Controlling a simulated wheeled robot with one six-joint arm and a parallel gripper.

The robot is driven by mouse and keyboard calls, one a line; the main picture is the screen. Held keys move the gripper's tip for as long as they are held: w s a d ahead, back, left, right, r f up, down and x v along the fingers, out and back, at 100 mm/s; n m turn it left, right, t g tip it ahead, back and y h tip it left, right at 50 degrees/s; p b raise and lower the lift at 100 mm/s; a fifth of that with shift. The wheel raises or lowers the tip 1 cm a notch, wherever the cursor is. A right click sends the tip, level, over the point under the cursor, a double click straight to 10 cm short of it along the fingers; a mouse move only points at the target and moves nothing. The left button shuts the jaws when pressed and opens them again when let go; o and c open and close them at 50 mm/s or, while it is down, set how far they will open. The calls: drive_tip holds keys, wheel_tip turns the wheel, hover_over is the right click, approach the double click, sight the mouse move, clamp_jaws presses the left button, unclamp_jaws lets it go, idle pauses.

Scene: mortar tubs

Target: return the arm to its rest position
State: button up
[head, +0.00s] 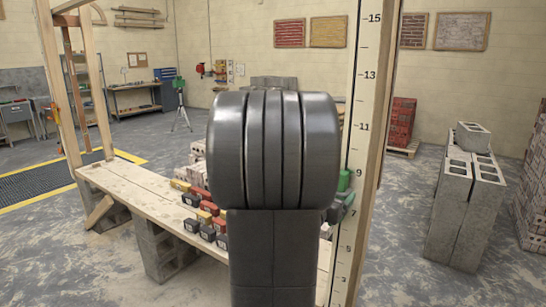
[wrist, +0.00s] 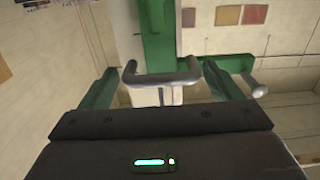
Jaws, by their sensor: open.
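My arm fills the middle of the head view, its thick dark grey links upright and hiding part of the plank bench. My gripper (wrist: 158,82) shows in the wrist view, with a green finger on each side standing apart. Nothing is clearly held. In the head view my gripper is mostly hidden behind the arm; green parts show at its right edge.
A marked timber post (head: 352,130) stands close right of my arm. A block stack (head: 465,205) stands further right. Floor is clear between post and stack.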

drive_tip(key=shift+x, duration=1.4)
drive_tip(key=shift+s+a, duration=0.15)
drive_tip(key=b+v, duration=0.1)
drive_tip(key=v, duration=1.2)
drive_tip(key=p+x, duration=0.1)
drive_tip(key=x, duration=1.1)
drive_tip(key=shift+w+d, duration=0.3)
drive_tip(key=shift+w+d+f+b, duration=0.1)
drive_tip(key=shift+w+f+b, duration=0.1)
drive_tip(key=shift+f, duration=0.15)
drive_tip(key=shift+w+d+f+b, duration=0.1)
drive_tip(key=shift+f+b, duration=0.1)
drive_tip(key=shift+f, duration=0.15)
wheel_tip(320, 180, down, 34)
drive_tip(key=b, duration=2.4)
drive_tip(key=shift+s+a+r, duration=0.1)
drive_tip(key=shift+s+a, duration=0.05)
drive_tip(key=shift+r+v, duration=0.2)
drive_tip(key=shift+v, duration=2.15)
